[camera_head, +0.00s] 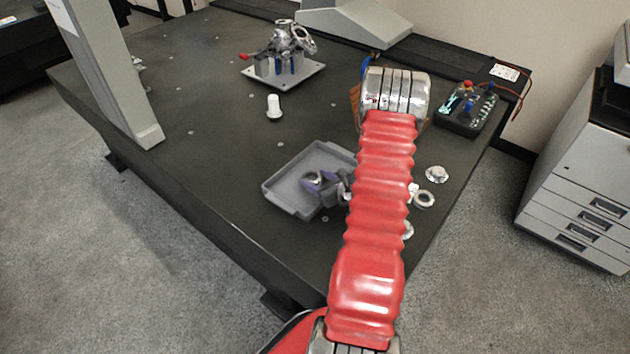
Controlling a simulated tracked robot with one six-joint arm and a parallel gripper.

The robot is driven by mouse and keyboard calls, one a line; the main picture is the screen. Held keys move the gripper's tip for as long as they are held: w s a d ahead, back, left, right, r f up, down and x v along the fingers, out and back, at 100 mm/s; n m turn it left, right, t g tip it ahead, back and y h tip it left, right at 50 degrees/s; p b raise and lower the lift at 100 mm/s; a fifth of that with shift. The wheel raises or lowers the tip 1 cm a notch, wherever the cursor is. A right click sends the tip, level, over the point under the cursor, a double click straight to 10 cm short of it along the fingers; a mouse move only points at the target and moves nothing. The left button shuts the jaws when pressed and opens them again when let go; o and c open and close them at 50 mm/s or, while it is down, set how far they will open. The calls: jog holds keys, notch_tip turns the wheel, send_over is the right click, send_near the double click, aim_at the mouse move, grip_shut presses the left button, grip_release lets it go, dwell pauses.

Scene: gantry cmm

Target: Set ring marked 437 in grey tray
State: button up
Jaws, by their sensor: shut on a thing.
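The grey tray (287,198) lies on the dark table, left of my red arm. I cannot tell whether the ring touches the tray floor. Another ring (424,198) lies on the table to the right of my arm.
A flanged metal part (437,174) lies near the loose ring, with another piece partly behind my arm. A white cylinder (273,106) and a fixture on a plate (290,76) stand behind. A control box (467,110) is at right.

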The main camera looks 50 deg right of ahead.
dwell(0.3)
jog(key=o, duration=1.4)
jog(key=shift+f, duration=0.1)
jog(key=v, duration=1.2)
